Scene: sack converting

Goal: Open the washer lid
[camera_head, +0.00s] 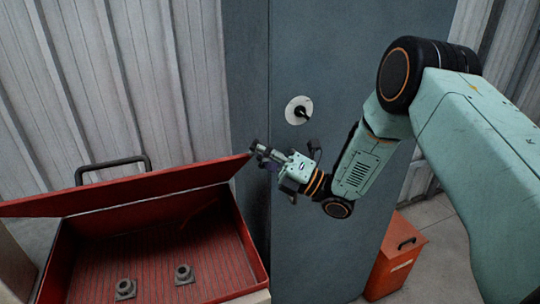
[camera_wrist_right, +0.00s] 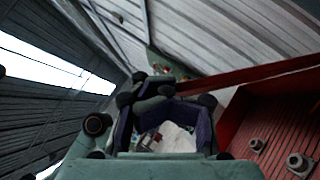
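The washer is an open-topped red box (camera_head: 258,262) at the lower left of the head view. Its red lid (camera_head: 120,190) is tilted up, with a gap between it and the box, and has a black bar handle (camera_head: 113,165) on top. The lid also shows in the right wrist view (camera_wrist_right: 255,76). My right gripper (camera_head: 258,150) is at the lid's right end, its tips close to or touching the corner. Its dark fingers show in the right wrist view (camera_wrist_right: 165,100), but whether they grip the lid edge is unclear. My left gripper is not in view.
Two grey fittings (camera_head: 184,274) (camera_head: 125,289) sit on the ribbed red floor inside the box. A blue-grey panel (camera_head: 340,90) with a round white plate (camera_head: 299,110) stands behind my right arm. A red-orange case (camera_head: 396,262) stands on the floor at right.

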